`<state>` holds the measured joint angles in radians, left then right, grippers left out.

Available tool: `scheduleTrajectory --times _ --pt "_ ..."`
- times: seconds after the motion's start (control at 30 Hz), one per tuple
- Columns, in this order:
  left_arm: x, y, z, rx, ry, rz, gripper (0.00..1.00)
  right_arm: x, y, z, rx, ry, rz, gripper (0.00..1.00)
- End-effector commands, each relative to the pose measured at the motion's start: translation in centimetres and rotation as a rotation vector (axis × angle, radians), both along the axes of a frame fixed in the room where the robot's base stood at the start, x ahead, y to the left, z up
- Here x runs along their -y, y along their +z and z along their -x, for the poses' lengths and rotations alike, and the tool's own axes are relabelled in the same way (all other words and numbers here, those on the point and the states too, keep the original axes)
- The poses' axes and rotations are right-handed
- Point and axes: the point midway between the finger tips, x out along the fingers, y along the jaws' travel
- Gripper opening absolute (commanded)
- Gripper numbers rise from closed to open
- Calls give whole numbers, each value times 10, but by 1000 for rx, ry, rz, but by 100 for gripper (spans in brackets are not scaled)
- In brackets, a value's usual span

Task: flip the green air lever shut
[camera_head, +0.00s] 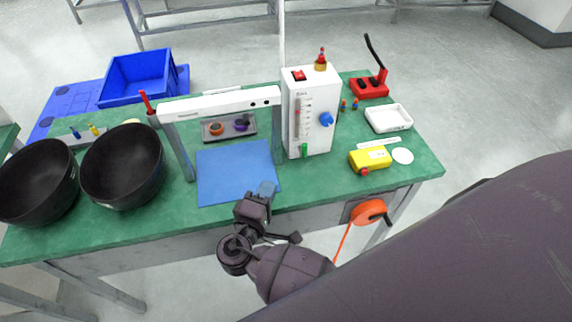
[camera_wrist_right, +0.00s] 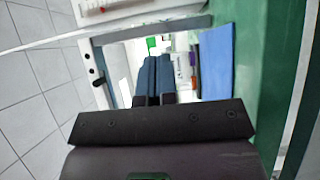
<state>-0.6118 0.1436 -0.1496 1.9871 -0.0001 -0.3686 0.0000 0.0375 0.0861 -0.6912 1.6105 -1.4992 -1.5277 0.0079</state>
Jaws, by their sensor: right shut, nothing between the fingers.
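The green air lever (camera_head: 304,150) is on the lower front of the white control box (camera_head: 322,135), at the back middle of the bench, and points down. A green part that looks like the lever (camera_wrist_right: 151,42) shows in the wrist view, just beyond my fingertips. My right gripper (camera_head: 267,187) is over the front edge of the blue mat (camera_head: 222,165), to the left of and nearer than the lever, apart from it. Its blue fingers (camera_wrist_right: 153,78) are together in the wrist view with nothing between them. My left gripper is not seen.
A white frame bar (camera_head: 220,102) on grey posts stands left of the box. Two black bowls (camera_head: 122,165) are at the left. A yellow device (camera_head: 369,158) and a white tray (camera_head: 388,118) are at the right. An orange reel (camera_head: 368,212) hangs at the front edge.

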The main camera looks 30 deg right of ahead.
Motion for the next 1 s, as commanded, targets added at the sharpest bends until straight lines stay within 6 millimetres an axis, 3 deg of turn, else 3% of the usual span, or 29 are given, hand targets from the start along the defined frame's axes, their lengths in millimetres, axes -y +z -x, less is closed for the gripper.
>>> scheduleTrajectory --times 0.6,0.8,1.0 --pt "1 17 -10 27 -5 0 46 72 2 -66 1 -2 3 0" --pt "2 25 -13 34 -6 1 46 99 2 -65 -1 0 2 0" --pt "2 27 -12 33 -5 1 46 110 1 -64 1 0 1 0"
